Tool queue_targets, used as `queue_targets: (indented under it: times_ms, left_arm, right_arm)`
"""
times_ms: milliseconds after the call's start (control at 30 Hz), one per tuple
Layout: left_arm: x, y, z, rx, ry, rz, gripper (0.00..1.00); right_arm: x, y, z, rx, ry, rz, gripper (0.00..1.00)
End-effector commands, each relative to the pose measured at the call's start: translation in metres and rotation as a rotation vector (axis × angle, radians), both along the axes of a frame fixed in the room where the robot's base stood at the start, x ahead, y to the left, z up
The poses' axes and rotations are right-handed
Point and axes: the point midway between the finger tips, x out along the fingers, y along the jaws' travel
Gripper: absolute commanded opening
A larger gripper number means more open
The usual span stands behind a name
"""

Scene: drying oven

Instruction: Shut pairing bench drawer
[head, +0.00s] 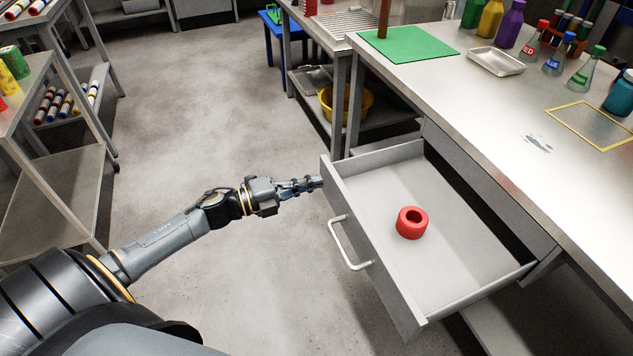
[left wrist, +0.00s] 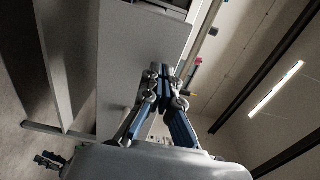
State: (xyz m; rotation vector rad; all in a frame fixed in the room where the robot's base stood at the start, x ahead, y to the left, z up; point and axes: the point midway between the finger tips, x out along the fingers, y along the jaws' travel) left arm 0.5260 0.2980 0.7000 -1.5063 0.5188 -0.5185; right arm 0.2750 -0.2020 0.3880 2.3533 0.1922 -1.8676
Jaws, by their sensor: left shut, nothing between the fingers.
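The bench drawer (head: 455,262) stands pulled out from under the steel bench (head: 475,85). A red ring-shaped object (head: 412,223) lies in it. The drawer's pale bar handle (head: 346,245) is on its front face. My left gripper (head: 318,183) is shut and empty, with its tips at the far left corner of the drawer front, left of and beyond the handle. Whether the tips touch the front cannot be told. In the left wrist view the shut fingers (left wrist: 160,72) point at a grey panel.
Bottles, flasks, a metal tray (head: 496,61) and a green mat (head: 408,46) stand on the bench top. A grey rack (head: 60,190) with shelves stands at the left. A yellow basin (head: 345,101) sits on a low shelf. The floor (head: 215,120) between is clear.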

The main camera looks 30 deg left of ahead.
Motion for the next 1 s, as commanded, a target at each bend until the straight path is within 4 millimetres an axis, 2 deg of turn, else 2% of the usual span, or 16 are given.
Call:
queue_targets:
  times_ms: [200,667,867,1000]
  left_arm:
    - [0.011,-0.009,0.000,-0.002,0.000,0.000,0.00]
    - [0.014,-0.011,0.000,-0.002,0.000,0.000,0.00]
    - [0.032,-0.025,0.001,-0.002,-0.003,0.000,0.00]
    - [0.056,-0.043,0.001,-0.003,-0.004,0.000,0.00]
  right_arm:
    - [0.000,0.000,0.002,0.000,0.000,0.000,0.34]
    - [0.000,0.000,0.002,0.000,0.001,0.000,0.34]
    - [0.001,0.000,0.004,0.000,-0.001,-0.001,0.34]
    - [0.003,0.001,0.010,0.001,-0.005,-0.001,0.34]
